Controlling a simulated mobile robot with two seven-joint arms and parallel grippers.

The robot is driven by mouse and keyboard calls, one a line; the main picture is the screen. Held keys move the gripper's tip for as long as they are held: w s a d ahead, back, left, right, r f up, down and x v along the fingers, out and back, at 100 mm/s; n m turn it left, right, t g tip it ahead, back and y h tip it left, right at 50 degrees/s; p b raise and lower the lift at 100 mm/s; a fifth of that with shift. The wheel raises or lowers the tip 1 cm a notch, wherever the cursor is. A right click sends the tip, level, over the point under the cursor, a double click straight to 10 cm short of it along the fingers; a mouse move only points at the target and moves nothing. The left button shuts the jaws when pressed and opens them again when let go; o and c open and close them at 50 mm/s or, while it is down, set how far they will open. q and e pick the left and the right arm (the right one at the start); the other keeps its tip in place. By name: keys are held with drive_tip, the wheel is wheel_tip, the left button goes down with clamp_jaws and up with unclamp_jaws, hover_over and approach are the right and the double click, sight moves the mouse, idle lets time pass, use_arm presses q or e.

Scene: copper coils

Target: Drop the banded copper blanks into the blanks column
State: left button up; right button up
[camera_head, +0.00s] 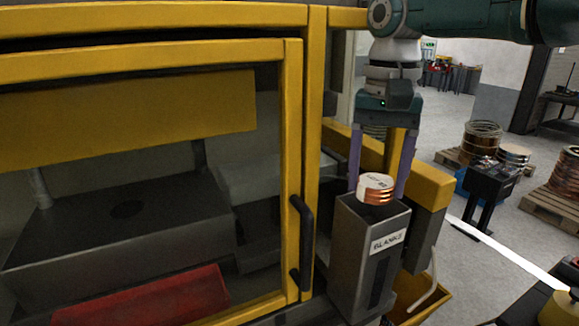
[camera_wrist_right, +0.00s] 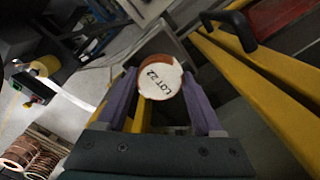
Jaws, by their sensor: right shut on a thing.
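The blanks column (camera_head: 365,265) is a grey upright box with an open top and a white label reading "BLANKS". A banded copper blank (camera_head: 376,188), with a white top and copper side, is at the column's open top. My right gripper (camera_head: 380,190) points down over the column, its purple fingers on either side of the blank. In the right wrist view the blank (camera_wrist_right: 160,78) shows a "LOT 22" label between the fingertips. I cannot tell how far the blank sits inside the opening. My left gripper is not in view.
A yellow-framed machine with a black door handle (camera_head: 302,245) stands directly left of the column. A yellow bin (camera_head: 425,300) sits low at its right. Copper coils on pallets (camera_head: 482,140) stand on the open floor behind right.

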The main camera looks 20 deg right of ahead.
idle(0.4)
drive_tip(key=o, duration=1.6)
drive_tip(key=shift+c, duration=0.2)
